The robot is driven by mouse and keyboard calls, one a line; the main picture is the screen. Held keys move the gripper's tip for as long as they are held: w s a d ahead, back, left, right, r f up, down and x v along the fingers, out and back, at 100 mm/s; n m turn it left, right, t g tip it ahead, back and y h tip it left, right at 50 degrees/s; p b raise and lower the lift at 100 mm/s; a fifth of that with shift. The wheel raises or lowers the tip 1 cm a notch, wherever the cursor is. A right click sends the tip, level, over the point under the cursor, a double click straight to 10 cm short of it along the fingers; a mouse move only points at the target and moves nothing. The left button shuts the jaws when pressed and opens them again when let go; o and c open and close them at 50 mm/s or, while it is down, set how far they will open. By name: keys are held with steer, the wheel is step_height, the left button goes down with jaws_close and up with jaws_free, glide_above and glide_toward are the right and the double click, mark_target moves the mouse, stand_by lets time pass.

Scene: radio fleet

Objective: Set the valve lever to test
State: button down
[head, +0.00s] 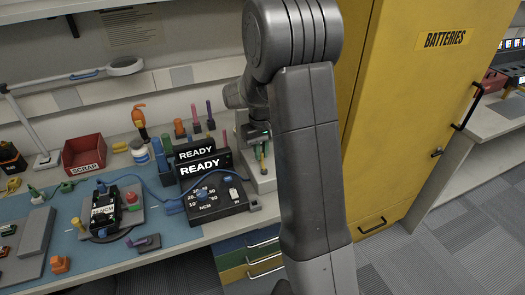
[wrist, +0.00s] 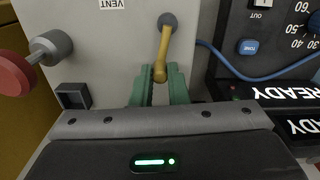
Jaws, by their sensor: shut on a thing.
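The valve lever (wrist: 161,52) is a yellow handle on a dark round pivot, on a pale panel. In the wrist view it runs from the pivot down toward my gripper (wrist: 160,84). The two green fingers stand on either side of its free end and are shut on it. In the head view my gripper (head: 258,137) is at the pale valve stand (head: 264,184) on the right end of the bench, largely hidden by my arm. An upside-down VENT label (wrist: 112,4) shows at the top of the wrist view. I see no test marking.
A red knob (wrist: 14,75) on a grey stem sticks out at the left of the wrist view. The black meter (head: 213,200) with READY displays stands beside the valve stand, with a blue cable (wrist: 238,73). A yellow battery cabinet (head: 405,110) stands to the right.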

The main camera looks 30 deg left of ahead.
stand_by(0.4)
steer(key=c, duration=1.4)
jaws_free()
step_height(320, 180, up, 14)
steer(key=shift+f, duration=0.1)
step_height(320, 180, down, 14)
steer(key=shift+r, duration=0.1)
steer(key=shift+r, duration=0.1)
